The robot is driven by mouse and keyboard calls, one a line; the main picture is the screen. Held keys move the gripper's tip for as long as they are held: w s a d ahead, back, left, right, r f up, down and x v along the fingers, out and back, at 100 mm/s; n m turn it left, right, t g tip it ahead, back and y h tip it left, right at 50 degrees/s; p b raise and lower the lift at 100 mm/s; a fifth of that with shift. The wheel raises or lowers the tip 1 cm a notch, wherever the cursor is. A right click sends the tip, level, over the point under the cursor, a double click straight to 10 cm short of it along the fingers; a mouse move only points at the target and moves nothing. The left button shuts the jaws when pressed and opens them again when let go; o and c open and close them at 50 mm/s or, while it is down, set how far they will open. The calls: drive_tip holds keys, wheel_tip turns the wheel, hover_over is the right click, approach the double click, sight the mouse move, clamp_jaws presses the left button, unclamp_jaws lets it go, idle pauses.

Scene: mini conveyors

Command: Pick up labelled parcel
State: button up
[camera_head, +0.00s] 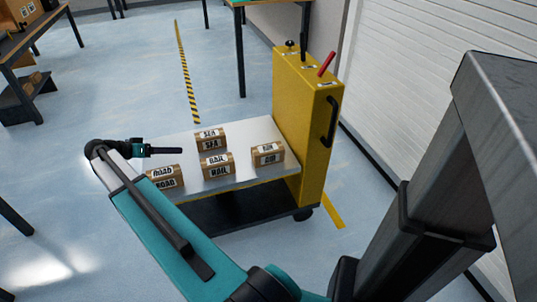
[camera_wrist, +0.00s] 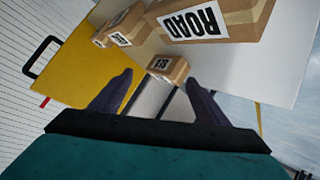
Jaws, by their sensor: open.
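Several brown labelled parcels stand on the white deck (camera_head: 185,140) of a yellow cart. The ROAD parcel (camera_head: 165,177) is at the near left, partly behind my arm. The RAIL parcel (camera_head: 217,165) is in the middle, the SEA parcel (camera_head: 210,138) behind it, and another parcel (camera_head: 268,154), perhaps AIR, at the right. My gripper (camera_head: 181,151) is open and empty, above the deck's left part. In the wrist view, the ROAD parcel (camera_wrist: 215,22) is large at the top; a smaller parcel (camera_wrist: 168,68) shows between my open fingers (camera_wrist: 159,79), farther off.
The cart's yellow upright panel (camera_head: 305,130) with a black handle stands right of the deck. A shuttered wall (camera_head: 420,90) is behind it. Tables stand at the back and left. Blue floor left of the cart is clear.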

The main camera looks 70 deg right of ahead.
drive_tip(key=s+d+m+g+y, duration=0.15)
drive_tip(key=s+d+m, duration=0.35)
drive_tip(key=s+d, duration=0.65)
drive_tip(key=m+y+p, duration=0.1)
drive_tip(key=m+y, duration=0.2)
drive_tip(key=m, duration=0.3)
approach(267, 148)
drive_tip(key=shift+d+f, duration=0.2)
drive_tip(key=shift+f, duration=0.05)
drive_tip(key=shift+s, duration=0.1)
drive_tip(key=shift+b+x, duration=0.6)
drive_tip(key=shift+x, duration=3.7)
drive_tip(key=shift+b+x, duration=0.7)
drive_tip(key=shift+x, duration=1.85)
drive_tip(key=shift+s+a, duration=0.1)
drive_tip(key=shift+a, duration=0.05)
